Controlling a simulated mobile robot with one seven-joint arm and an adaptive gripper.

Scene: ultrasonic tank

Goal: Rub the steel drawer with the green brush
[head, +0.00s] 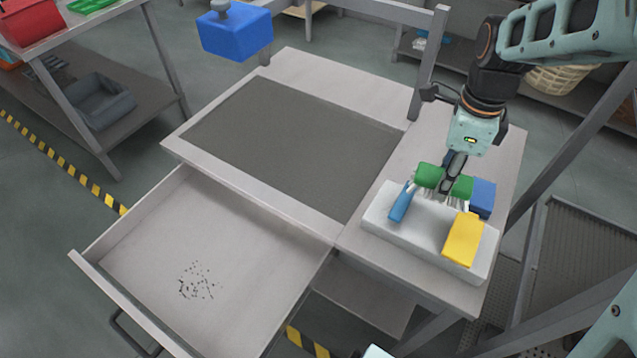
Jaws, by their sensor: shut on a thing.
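The green brush (427,175) has a green block with pale bristles below it. It is over the back part of a white tray (380,223) on the right of the bench. My gripper (449,186) points down and is shut on the brush's middle, hiding part of it. Whether the bristles touch the tray, I cannot tell. The steel drawer (228,235) is pulled open at the lower left. A patch of small dark specks (197,282) lies on its floor towards the front.
A blue-handled tool (402,202), a yellow block (464,239) and a blue block (483,197) are close to the brush. A grey mat (300,140) covers the bench middle. A blue box (236,32) hangs above the back left. The space above the drawer is clear.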

